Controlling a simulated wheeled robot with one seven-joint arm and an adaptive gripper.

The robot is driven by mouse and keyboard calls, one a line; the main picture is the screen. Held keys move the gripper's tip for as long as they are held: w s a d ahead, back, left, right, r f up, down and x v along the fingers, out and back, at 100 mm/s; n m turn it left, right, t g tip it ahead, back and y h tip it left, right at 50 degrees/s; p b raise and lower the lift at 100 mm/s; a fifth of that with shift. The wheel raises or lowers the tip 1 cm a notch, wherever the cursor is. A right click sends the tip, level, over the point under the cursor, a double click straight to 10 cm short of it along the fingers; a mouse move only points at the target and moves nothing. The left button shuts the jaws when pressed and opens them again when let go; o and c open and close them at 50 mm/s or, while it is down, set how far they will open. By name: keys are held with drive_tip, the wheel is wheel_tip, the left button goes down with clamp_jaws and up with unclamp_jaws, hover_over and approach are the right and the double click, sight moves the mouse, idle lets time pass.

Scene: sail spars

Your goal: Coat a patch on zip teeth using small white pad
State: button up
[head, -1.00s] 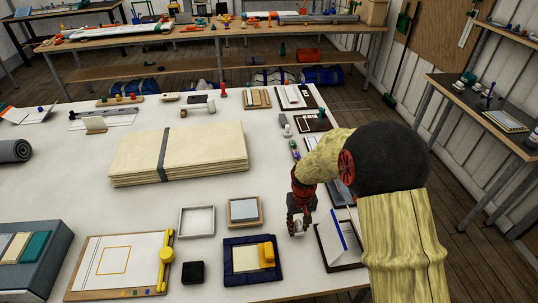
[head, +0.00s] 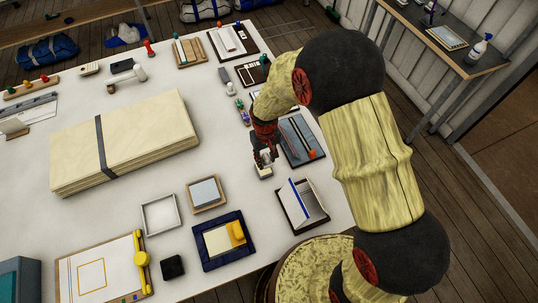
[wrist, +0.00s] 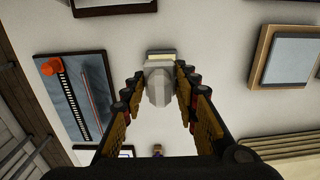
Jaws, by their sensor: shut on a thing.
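My gripper (head: 264,156) is shut on the small white pad (head: 265,171), above the white table near its right side. In the wrist view my gripper (wrist: 158,82) closes around the pad's grey handle, and the pad's pale face (wrist: 162,57) points away from me. The zip board (head: 303,141) lies just right of my gripper in the head view. In the wrist view it is at the left, with dark zip teeth (wrist: 70,100), an orange piece (wrist: 50,67) at one end and a thin red line beside the teeth. The pad is apart from the teeth.
A dark tray with an upright blue-edged panel (head: 302,203) stands in front of the zip board. A grey framed pad (head: 206,193), a white square frame (head: 160,215) and a navy mat (head: 208,258) with a yellow block lie to the left. Bare table lies between.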

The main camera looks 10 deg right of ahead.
sight(266, 166)
drive_tip(key=shift+w+d+f, duration=0.1)
drive_tip(key=shift+w+f, duration=0.15)
drive_tip(key=shift+w, duration=0.15)
drive_tip(key=shift+s+f+b, duration=0.15)
drive_tip(key=shift+f+b, duration=1.7)
drive_tip(key=shift+f, duration=0.95)
drive_tip(key=shift+f+b, duration=0.35)
drive_tip(key=shift+f, duration=0.15)
drive_tip(key=shift+r+p, duration=2.2)
drive_tip(key=shift+r, duration=1.35)
